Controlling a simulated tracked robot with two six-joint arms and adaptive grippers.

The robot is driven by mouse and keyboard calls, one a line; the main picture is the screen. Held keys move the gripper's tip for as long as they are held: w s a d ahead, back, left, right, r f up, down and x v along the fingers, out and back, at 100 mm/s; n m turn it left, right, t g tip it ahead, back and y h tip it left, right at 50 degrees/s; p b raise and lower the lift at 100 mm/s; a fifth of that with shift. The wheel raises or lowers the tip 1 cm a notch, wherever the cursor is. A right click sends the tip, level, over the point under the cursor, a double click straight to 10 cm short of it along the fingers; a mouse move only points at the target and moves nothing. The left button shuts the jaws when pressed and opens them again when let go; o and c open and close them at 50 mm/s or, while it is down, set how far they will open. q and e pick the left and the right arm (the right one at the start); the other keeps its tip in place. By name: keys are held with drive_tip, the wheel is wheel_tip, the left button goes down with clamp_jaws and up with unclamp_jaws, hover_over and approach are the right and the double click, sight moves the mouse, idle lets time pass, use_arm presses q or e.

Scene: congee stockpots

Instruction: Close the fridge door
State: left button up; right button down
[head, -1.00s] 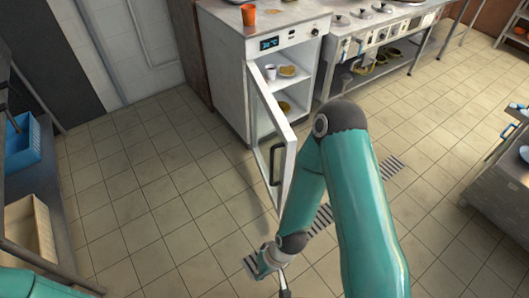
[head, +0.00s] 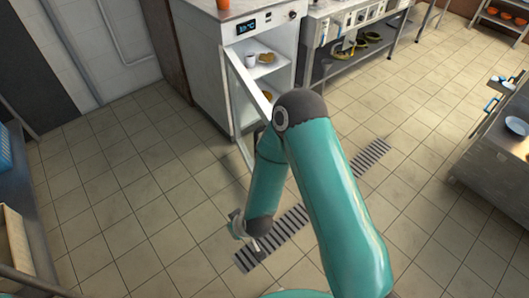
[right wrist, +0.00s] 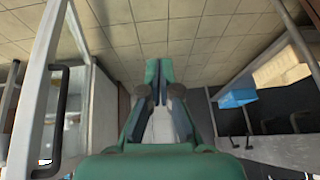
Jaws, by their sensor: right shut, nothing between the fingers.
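The white fridge (head: 208,60) stands at the back, its door (head: 238,108) swung open toward me. The door's pale frame and glass show in the head view, with the lower right part hidden behind my right arm. In the right wrist view the door (right wrist: 45,60) is on the left, with its black handle (right wrist: 60,120). My right gripper (head: 259,249) is shut and empty, low over the floor in front of the door and apart from it. Its closed fingers also show in the right wrist view (right wrist: 158,72). My left gripper is out of view.
A cup (head: 250,60) and food stand on the fridge shelves. An orange cup (head: 223,4) is on top. A steel stove (head: 345,25) stands right of the fridge. A counter (head: 490,150) is at far right. Open tiled floor (head: 140,200) lies left of the door.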

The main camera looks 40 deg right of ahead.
drive_tip(key=w+d+f+n+t+h+b, duration=0.25)
drive_tip(key=w+d+t+h+b, duration=0.2)
drive_tip(key=w+b, duration=0.4)
use_arm(q)
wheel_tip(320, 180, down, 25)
drive_tip(key=b, duration=1.4)
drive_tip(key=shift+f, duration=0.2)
use_arm(e)
drive_tip(key=w+d+r+n+h, duration=0.1)
drive_tip(key=w+d+r+h, duration=0.1)
drive_tip(key=d, duration=0.4)
drive_tip(key=w+d+r+n+h, duration=0.1)
drive_tip(key=w+d+r+h, duration=0.1)
drive_tip(key=w+d+h, duration=0.3)
drive_tip(key=w+d+r+n+h, duration=0.1)
drive_tip(key=w+d+r+h, duration=0.2)
drive_tip(key=d, duration=0.6)
drive_tip(key=shift+w+h, duration=0.4)
drive_tip(key=shift+h, duration=0.55)
drive_tip(key=shift+r, duration=0.1)
